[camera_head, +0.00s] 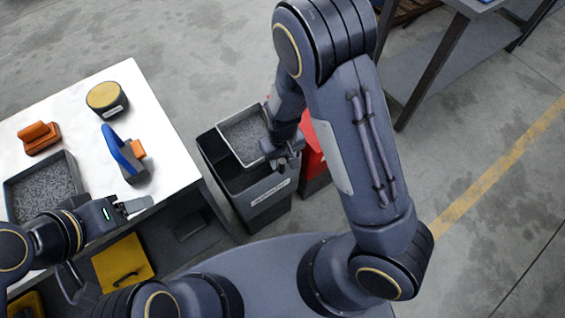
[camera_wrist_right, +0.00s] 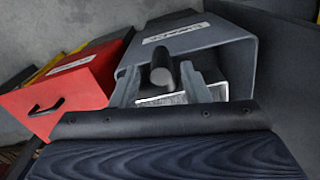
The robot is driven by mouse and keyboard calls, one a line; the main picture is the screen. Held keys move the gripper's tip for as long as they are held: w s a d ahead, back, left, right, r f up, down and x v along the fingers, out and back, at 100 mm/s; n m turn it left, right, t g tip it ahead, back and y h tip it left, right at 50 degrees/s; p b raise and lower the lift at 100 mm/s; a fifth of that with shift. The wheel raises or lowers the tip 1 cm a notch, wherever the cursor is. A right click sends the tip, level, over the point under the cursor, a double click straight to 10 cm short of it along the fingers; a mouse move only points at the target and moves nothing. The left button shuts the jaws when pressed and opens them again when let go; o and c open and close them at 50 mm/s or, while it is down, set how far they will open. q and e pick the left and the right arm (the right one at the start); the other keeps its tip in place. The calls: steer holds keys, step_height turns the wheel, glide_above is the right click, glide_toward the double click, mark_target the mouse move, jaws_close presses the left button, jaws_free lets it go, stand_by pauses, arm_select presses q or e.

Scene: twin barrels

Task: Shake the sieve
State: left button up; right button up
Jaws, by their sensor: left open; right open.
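The sieve (camera_head: 227,130) is a square, light-rimmed frame with a speckled grey inside. It sits in the top of a dark grey bin (camera_head: 262,200) beside the table. I cannot tell mesh from granules in it. My right gripper (camera_head: 283,155) is at the sieve's right side. In the right wrist view its two fingers (camera_wrist_right: 160,88) are apart, with a dark round handle (camera_wrist_right: 162,66) showing between them; contact is unclear. Part of the sieve's pale edge (camera_wrist_right: 180,98) shows below. My left gripper (camera_head: 134,206) is open and empty over the table's front edge.
The white table (camera_head: 85,100) holds a grey tray of dark granules (camera_head: 45,185), an orange block (camera_head: 38,137), a yellow-topped round container (camera_head: 107,97) and a blue-handled tool (camera_head: 122,150). A red bin (camera_head: 314,160) stands right of the grey bin.

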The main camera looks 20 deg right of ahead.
mark_target(282, 166)
steer(key=shift+f, duration=2)
jaws_close()
steer(key=shift+a, duration=0.15)
